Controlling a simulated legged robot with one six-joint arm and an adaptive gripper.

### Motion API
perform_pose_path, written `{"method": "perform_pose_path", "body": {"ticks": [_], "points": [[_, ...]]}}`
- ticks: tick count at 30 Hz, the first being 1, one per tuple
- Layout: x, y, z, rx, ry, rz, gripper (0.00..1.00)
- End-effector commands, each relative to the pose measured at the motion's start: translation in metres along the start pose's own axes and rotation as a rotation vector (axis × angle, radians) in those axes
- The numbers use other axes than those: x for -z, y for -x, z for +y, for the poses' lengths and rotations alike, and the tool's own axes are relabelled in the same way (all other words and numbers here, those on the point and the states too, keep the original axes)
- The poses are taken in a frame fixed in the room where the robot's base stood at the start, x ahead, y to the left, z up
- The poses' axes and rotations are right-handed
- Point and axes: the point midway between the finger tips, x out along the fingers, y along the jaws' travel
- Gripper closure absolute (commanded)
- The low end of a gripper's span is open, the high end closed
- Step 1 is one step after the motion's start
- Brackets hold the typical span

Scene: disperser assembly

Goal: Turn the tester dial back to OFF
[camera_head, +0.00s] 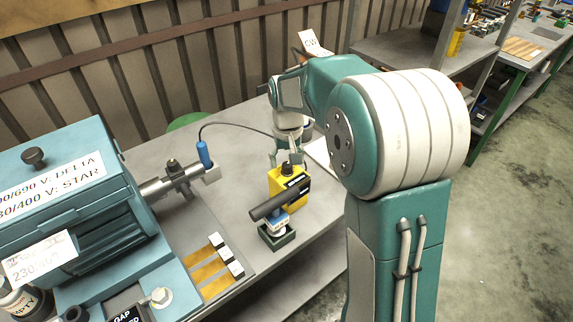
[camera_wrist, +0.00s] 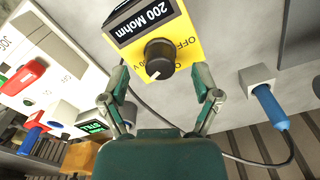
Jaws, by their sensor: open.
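The yellow tester (camera_head: 289,194) stands on the grey bench in the head view, below my gripper (camera_head: 287,157). In the wrist view the tester (camera_wrist: 185,25) shows a black display reading "200 Mohm" and a round black dial (camera_wrist: 160,57). The dial's white pointer mark is at its lower left in the picture. The OFF lettering is at the dial's upper right, apart from the mark. My gripper (camera_wrist: 162,72) is open, one finger on each side of the dial, with gaps visible between fingers and dial. Some dial lettering is partly hidden.
A blue-handled probe (camera_head: 205,154) with a black cable stands in a grey block left of the tester. A black cylinder (camera_head: 281,200) lies close in front of the tester, above a small green box (camera_head: 277,238). A large teal motor (camera_head: 70,215) fills the left.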

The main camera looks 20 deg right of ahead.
Motion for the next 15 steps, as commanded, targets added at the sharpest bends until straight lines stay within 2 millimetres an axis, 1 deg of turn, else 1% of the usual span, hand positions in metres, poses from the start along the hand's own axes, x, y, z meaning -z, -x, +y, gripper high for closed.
{"method": "perform_pose_path", "body": {"ticks": [1, 5, 13, 14, 15], "points": [[0.0, -0.006, 0.0, 0.0, 0.0, -0.002, 0.2], [0.0, -0.016, -0.002, -0.002, 0.0, 0.0, 0.2], [0.0, -0.018, -0.002, -0.002, 0.0, 0.001, 0.2], [0.0, -0.018, -0.002, -0.002, 0.0, 0.001, 0.24], [0.0, -0.017, -0.002, -0.002, 0.0, 0.001, 0.42]]}}
